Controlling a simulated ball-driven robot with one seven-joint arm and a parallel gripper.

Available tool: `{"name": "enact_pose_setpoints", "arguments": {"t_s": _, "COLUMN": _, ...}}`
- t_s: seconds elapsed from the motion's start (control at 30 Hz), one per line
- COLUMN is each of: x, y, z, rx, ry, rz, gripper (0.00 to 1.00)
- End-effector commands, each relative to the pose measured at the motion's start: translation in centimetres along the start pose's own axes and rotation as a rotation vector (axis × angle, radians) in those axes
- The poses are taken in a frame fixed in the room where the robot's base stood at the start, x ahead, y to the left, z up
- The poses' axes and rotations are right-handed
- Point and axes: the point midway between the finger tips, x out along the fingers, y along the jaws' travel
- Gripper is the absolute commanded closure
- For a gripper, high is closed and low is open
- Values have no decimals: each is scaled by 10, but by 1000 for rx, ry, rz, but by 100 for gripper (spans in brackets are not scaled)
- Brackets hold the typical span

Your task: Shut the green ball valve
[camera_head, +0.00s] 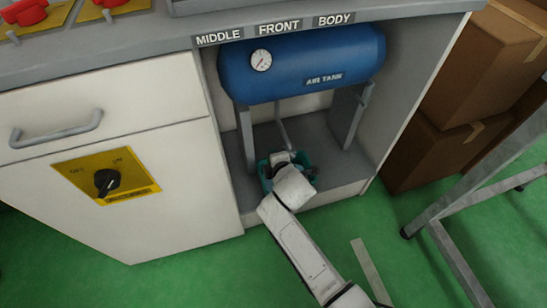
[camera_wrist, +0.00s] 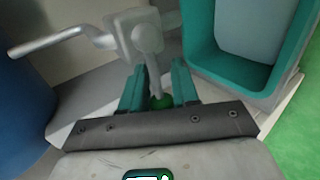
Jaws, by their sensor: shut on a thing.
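In the wrist view, the valve has a pale grey body (camera_wrist: 128,32) with a grey rod or pipe going off to the left. A grey stem runs down from it between my fingers to a rounded green part (camera_wrist: 160,102). My gripper (camera_wrist: 156,76) has a teal finger on each side of this stem and is shut on the valve's handle part. How the fingertips touch it is partly hidden. In the head view, my wrist covers the valve and the fingertips, below the blue air tank (camera_head: 300,63).
The tank's legs (camera_head: 345,115) and the cabinet wall flank my arm. Cardboard boxes (camera_head: 428,150) and a metal frame stand at the right.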

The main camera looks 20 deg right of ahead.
Motion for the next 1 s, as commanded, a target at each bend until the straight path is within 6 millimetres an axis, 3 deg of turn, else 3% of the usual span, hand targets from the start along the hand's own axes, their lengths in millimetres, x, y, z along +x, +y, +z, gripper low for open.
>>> {"name": "enact_pose_setpoints", "arguments": {"t_s": 0.3, "x": 0, "y": -2, "z": 0, "rx": -2, "ry": -1, "rz": -4, "gripper": 100}}
{"name": "enact_pose_setpoints", "arguments": {"t_s": 0.33, "x": 0, "y": -2, "z": 0, "rx": -2, "ry": -1, "rz": -4, "gripper": 68}}
{"name": "enact_pose_setpoints", "arguments": {"t_s": 0.53, "x": 0, "y": -1, "z": 0, "rx": -1, "ry": -1, "rz": -3, "gripper": 49}}
{"name": "enact_pose_setpoints", "arguments": {"t_s": 0.83, "x": -4, "y": 0, "z": 0, "rx": -1, "ry": 0, "rz": -2, "gripper": 49}}
{"name": "enact_pose_setpoints", "arguments": {"t_s": 1.0, "x": -27, "y": 2, "z": 0, "rx": 0, "ry": 0, "rz": -3, "gripper": 49}}
